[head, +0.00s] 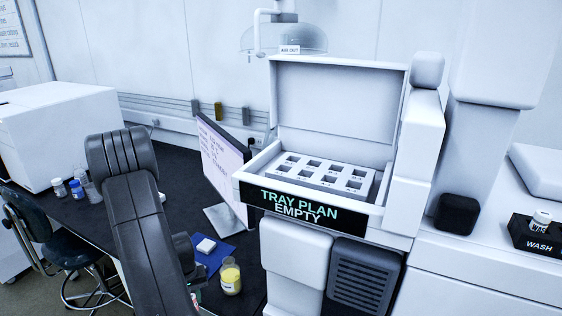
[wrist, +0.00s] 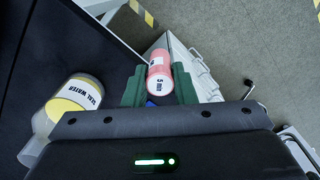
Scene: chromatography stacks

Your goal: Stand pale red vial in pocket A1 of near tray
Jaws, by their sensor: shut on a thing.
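The pale red vial (wrist: 159,74) with a white label band is between the green fingers of my gripper (wrist: 159,88) in the wrist view. My gripper is shut on it. In the head view my dark arm hides the fingers and the vial. A white tray (head: 318,184) with several square pockets sits in the open white unit, behind a black sign reading "TRAY PLAN EMPTY" (head: 290,207). The pockets I can see look empty. Their small labels are too small to read. My gripper is apart from the tray, low and to its left.
A yellow bottle (head: 231,278) stands on the dark bench; its label reads "SEAL WATER" in the wrist view (wrist: 73,97). A monitor (head: 222,165) stands left of the tray unit. Several vials (head: 75,188) stand at far left. A black WASH holder (head: 537,237) is at right.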

